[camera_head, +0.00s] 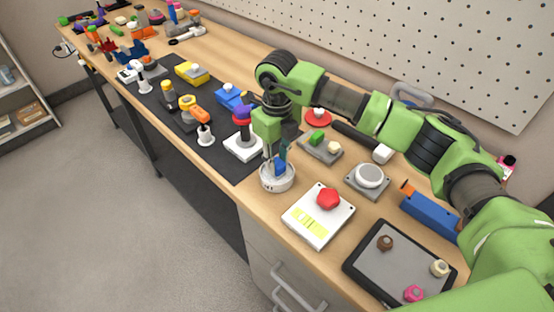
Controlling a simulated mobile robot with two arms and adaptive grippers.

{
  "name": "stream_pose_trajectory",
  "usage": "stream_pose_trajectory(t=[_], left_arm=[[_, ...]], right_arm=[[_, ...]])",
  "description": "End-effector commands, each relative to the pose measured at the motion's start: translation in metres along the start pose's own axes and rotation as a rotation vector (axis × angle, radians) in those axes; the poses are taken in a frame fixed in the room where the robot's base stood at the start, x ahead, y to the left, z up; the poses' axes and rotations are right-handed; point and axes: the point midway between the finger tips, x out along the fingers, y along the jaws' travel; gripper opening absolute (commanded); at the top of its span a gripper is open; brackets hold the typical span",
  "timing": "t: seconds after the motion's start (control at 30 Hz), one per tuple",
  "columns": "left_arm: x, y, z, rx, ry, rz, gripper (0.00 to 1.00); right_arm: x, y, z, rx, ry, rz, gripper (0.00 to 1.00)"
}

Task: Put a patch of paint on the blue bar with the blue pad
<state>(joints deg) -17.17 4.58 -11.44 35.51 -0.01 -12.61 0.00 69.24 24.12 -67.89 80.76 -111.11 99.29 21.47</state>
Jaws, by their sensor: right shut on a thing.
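My right gripper (276,148) points down over a round white dish (276,184) near the front edge of the workbench. It is shut on a small blue pad (280,167), whose lower part is at the dish; I cannot tell whether it touches the inside. A long blue bar (430,213) with an orange piece at one end lies at the right of the bench, apart from the gripper. My left gripper is not in view.
A white board with a red knob (328,199) stands right of the dish. A dark tray (378,283) with small knobs lies nearer. A grey base with a white disc (368,178) and a red-topped round piece (318,118) are behind. A dark mat (218,149) holds several coloured pieces.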

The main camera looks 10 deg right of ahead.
Motion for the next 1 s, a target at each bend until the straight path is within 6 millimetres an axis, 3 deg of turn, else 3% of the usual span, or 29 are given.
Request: stream_pose_trajectory(t=[0.27,1.0], left_arm=[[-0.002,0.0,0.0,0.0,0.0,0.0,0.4],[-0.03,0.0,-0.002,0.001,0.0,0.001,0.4]], right_arm=[[0.001,0.001,-0.002,-0.001,0.008,0.002,0.0],[-0.061,0.0,0.0,0.0,0.001,-0.001,0.0]])
